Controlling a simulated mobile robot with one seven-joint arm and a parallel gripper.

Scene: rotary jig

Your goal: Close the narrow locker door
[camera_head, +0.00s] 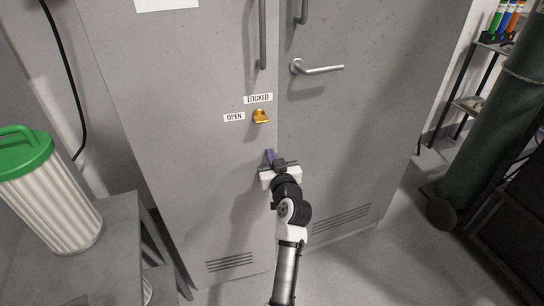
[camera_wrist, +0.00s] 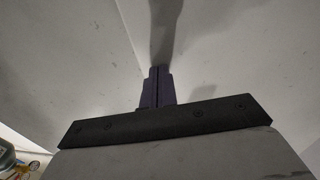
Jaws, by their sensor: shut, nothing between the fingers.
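A grey metal locker with two tall doors fills the middle of the head view. The left door (camera_head: 180,110) and the right door (camera_head: 370,130) meet at a vertical seam and look flush or nearly so; I cannot tell if a small gap is left. I cannot tell for sure which is the narrow door. A yellow latch knob (camera_head: 261,116) sits on the left door between "LOCKED" and "OPEN" labels. My gripper (camera_head: 270,156) is shut and empty, close to the left door near the seam, below the knob. Its purple fingers show together in the wrist view (camera_wrist: 157,88); contact is unclear.
A lever handle (camera_head: 318,68) and a vertical bar handle (camera_head: 301,12) stick out from the right door; another bar handle (camera_head: 262,35) is on the left one. A green-lidded bin (camera_head: 50,195) stands on a grey table at left. A dark green cylinder (camera_head: 495,125) stands right.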

